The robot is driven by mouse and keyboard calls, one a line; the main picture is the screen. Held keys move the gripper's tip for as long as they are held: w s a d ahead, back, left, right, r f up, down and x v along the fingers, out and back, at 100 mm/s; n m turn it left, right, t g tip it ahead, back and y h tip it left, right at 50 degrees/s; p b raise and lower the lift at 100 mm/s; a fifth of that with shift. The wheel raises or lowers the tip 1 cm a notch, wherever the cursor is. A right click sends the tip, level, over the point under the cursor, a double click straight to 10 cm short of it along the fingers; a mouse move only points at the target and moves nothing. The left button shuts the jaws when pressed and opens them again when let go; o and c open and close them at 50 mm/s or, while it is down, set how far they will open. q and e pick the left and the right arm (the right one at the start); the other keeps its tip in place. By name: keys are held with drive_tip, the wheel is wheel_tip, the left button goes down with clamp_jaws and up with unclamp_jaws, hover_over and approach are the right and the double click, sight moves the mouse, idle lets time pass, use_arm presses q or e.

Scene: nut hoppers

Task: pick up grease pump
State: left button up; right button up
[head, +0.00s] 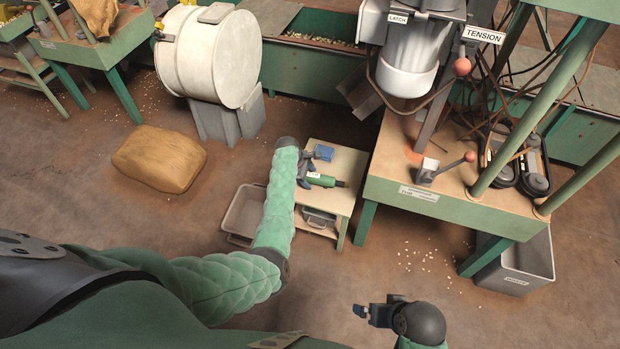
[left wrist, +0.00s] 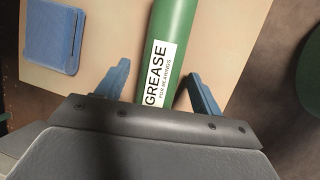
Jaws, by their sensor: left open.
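The green grease pump (head: 321,180) lies on a small pale-topped table (head: 345,167). In the left wrist view the pump (left wrist: 172,40) is a green cylinder with a white label reading GREASE. My left gripper (head: 306,180) is at the pump's left part. In the left wrist view the two blue fingers of my left gripper (left wrist: 158,88) stand apart, one on each side of the pump, with visible gaps. The pump's near end is hidden behind the gripper body. My right gripper (head: 366,311) is away from the table at the bottom; its finger gap is unclear.
A blue object (head: 324,152) lies on the table beside the pump and also shows in the left wrist view (left wrist: 54,36). A grey bin (head: 243,213) stands at the table's left. The green machine bench (head: 450,207) stands close on the right.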

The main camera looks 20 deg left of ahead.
sight(309, 174)
use_arm(q)
drive_tip(key=shift+f, duration=0.2)
idle(0.6)
clamp_jaws()
drive_tip(key=shift+r, duration=0.15)
wheel_tip(309, 174, up, 10)
drive_tip(key=shift+r, duration=0.15)
idle(0.6)
